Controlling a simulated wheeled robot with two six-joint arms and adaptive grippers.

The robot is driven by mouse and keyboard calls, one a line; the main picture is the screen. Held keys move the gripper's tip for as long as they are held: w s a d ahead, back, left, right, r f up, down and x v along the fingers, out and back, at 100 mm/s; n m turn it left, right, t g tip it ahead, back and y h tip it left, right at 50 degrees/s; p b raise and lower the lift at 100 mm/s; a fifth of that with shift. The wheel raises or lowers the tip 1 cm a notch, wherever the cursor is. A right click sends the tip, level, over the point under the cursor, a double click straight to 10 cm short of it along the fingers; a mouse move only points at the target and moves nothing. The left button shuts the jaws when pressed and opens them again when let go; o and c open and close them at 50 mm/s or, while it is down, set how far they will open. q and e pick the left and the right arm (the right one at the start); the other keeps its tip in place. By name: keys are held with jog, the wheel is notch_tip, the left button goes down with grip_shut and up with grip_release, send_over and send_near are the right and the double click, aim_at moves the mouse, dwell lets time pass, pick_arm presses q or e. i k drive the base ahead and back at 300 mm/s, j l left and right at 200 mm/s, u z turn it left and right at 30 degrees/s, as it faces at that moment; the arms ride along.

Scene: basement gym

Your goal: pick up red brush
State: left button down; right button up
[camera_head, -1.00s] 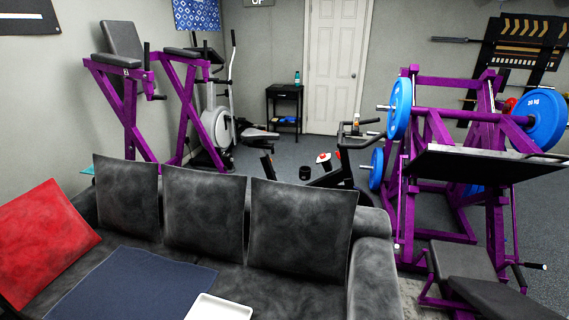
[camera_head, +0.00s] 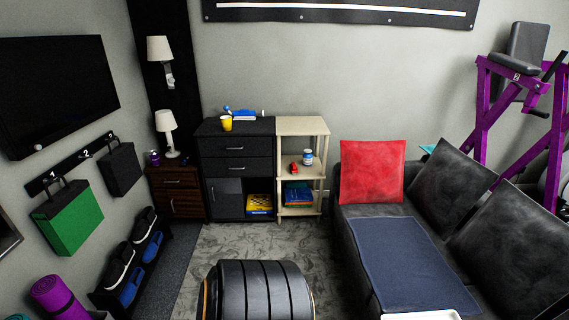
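No object is clearly recognizable as a red brush. A small red object (camera_head: 294,169) stands on the middle shelf of the pale wooden shelf unit (camera_head: 303,126), left of a small white and blue jar (camera_head: 308,157). It is too small to tell what it is. Neither of my grippers is in view.
A dark cabinet (camera_head: 221,146) with a yellow cup (camera_head: 227,123) on top adjoins the shelf. A black ribbed round object (camera_head: 258,290) stands on the grey rug (camera_head: 210,250) in front. A sofa with a red cushion (camera_head: 372,171) is right; a shoe rack (camera_head: 112,297) is left.

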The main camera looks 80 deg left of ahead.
aim_at(294, 170)
jog(key=k+u, duration=0.15)
jog(key=u, duration=1.3)
jog(key=i+j+u, duration=0.7)
jog(key=i+j, duration=0.5)
jog(key=z, duration=2.5)
jog(key=u, duration=2.5)
